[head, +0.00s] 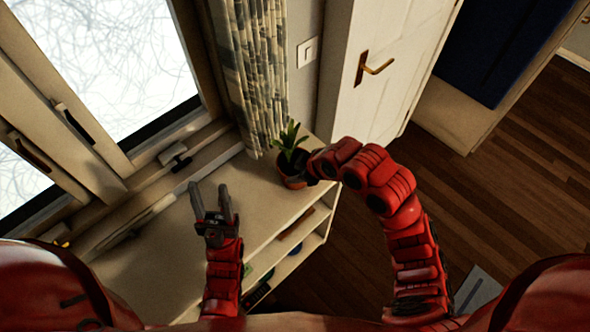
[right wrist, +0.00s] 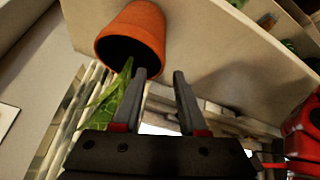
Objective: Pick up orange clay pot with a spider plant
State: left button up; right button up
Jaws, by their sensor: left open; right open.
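The orange clay pot (head: 293,183) with a green spider plant (head: 290,140) stands at the far right end of the cream shelf top in the head view. In the right wrist view the pot (right wrist: 132,30) appears tilted, its dark opening facing me, with green leaves (right wrist: 108,100) beside the left finger. My right gripper (right wrist: 160,72) is open. Its left fingertip overlaps the pot's opening; I cannot tell whether it touches. In the head view that gripper is beside the pot's right side, partly hidden. My left gripper (head: 210,187) is open and empty above the shelf, left of the pot.
The cream shelf unit (head: 180,270) runs below the window, with open compartments holding items on its front. A patterned curtain (head: 255,70) hangs behind the plant. A white door (head: 390,60) stands behind on the right. Dark wooden floor (head: 500,210) is open at right.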

aim_at(288, 176)
jog(key=p+x, duration=0.2)
jog(key=x, duration=0.1)
jog(key=shift+s+a+f, duration=0.1)
jog(key=shift+a+f, duration=0.05)
jog(key=shift+w+a+f, duration=0.15)
jog(key=shift+w+f, duration=0.15)
jog(key=shift+f, duration=0.25)
grip_shut()
dwell(0.9)
